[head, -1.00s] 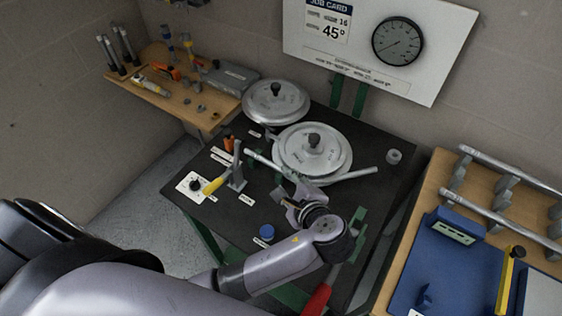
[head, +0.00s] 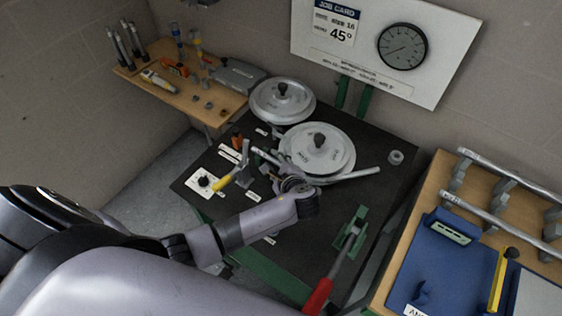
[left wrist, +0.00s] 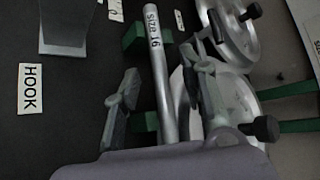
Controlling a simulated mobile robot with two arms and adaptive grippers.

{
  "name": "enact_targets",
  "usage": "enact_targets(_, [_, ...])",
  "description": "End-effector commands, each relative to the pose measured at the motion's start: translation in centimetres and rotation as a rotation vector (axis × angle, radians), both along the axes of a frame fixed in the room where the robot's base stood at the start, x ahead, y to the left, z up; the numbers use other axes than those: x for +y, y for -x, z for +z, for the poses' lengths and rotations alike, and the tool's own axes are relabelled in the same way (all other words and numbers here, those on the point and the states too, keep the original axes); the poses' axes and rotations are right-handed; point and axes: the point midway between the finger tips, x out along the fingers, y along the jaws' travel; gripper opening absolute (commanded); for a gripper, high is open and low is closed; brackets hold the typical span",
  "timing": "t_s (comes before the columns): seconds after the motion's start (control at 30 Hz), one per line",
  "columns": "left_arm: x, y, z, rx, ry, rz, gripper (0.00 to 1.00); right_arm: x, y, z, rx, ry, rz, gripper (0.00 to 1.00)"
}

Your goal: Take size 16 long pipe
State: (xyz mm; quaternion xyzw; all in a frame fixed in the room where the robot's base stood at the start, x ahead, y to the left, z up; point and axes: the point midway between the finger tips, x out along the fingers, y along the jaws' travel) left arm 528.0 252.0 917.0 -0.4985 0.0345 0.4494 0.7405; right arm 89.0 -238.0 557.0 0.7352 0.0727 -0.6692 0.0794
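A grey metal pipe marked SIZE 16 (left wrist: 158,70) lies across green supports on the black bench; its far end (head: 262,155) shows in the head view. My left gripper (head: 288,180) is over the bench, low in front of the round silver discs. In the left wrist view, my left gripper (left wrist: 162,100) has its fingers apart, one on each side of the pipe, with visible gaps. The pipe's near end is hidden behind the gripper body. My right gripper is in neither view.
Two silver discs (head: 318,162) with black knobs stand close behind the gripper. A grey upright post (head: 245,158) and yellow handle are to its left. Other long pipes (head: 490,216) rest on the right rack.

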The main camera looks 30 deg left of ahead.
Motion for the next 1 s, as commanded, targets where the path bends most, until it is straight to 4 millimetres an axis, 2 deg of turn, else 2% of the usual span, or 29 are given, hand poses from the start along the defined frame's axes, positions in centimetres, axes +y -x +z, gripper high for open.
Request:
enact_targets(0.3, [0.48, -0.40, -0.47, 0.001, 0.001, 0.000, 0.38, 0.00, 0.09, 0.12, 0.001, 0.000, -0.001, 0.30])
enact_targets(0.87, [0.43, -0.37, -0.43, 0.001, 0.001, 0.000, 0.02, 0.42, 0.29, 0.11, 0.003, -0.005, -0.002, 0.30])
enact_targets(1.0, [0.43, -0.38, -0.43, 0.001, 0.001, 0.000, 0.00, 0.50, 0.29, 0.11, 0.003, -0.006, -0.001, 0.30])
